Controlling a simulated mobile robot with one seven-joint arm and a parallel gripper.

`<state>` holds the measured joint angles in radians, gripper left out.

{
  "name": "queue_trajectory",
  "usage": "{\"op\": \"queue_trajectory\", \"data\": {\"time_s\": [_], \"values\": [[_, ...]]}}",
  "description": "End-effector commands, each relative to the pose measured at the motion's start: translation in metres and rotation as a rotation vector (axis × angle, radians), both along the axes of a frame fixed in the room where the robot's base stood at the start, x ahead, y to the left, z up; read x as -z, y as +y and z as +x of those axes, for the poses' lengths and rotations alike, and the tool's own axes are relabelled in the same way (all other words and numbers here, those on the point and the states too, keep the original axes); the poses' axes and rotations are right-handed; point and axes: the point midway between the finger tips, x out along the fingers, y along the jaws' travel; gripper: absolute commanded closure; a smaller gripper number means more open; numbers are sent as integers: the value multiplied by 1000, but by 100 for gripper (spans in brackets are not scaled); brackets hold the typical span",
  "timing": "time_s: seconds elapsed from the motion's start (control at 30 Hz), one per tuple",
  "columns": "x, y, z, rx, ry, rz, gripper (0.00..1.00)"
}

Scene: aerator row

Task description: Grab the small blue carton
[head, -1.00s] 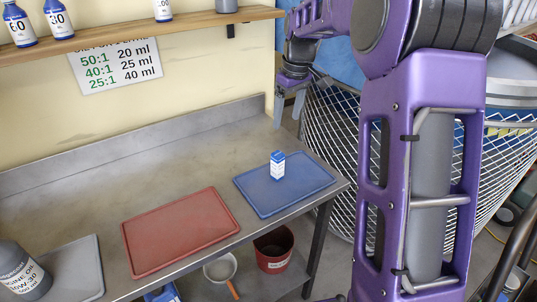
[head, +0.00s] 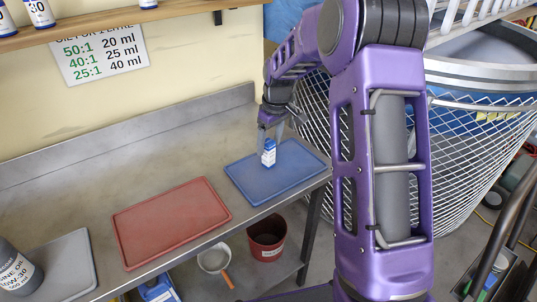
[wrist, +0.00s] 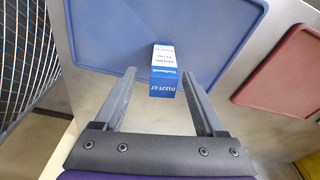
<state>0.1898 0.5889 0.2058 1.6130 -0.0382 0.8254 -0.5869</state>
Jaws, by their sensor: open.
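The small blue carton (head: 268,155), blue and white with printing, stands on the blue tray (head: 296,178) at the right end of the bench. My gripper (head: 271,138) is just above and around the carton's upper part in the head view. In the wrist view, the carton (wrist: 163,72) sits at the fingertips, between the lines of the two open fingers (wrist: 157,77). A gap shows on each side, with the right finger closer. I cannot tell how far down the fingers reach beside it.
A red tray (head: 172,219) lies left of the blue tray. A grey tray (head: 75,258) with a dark oil bottle (head: 14,268) is at the far left. The wall shelf (head: 110,22) holds bottles. A wire basket (head: 470,150) stands right of the bench.

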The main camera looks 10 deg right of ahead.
Motion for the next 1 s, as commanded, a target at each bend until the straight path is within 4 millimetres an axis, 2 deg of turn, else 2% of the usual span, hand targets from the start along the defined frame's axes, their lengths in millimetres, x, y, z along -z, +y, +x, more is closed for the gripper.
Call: {"op": "queue_trajectory", "data": {"time_s": [0.03,0.2,0.5,0.57,0.9,1.0], "values": [[11,3,-2,-2,5,1,28],[32,6,1,-1,4,1,28],[37,6,2,0,0,0,28],[37,6,2,0,0,0,36],[37,6,2,0,1,0,98],[37,6,2,0,1,0,100]]}}
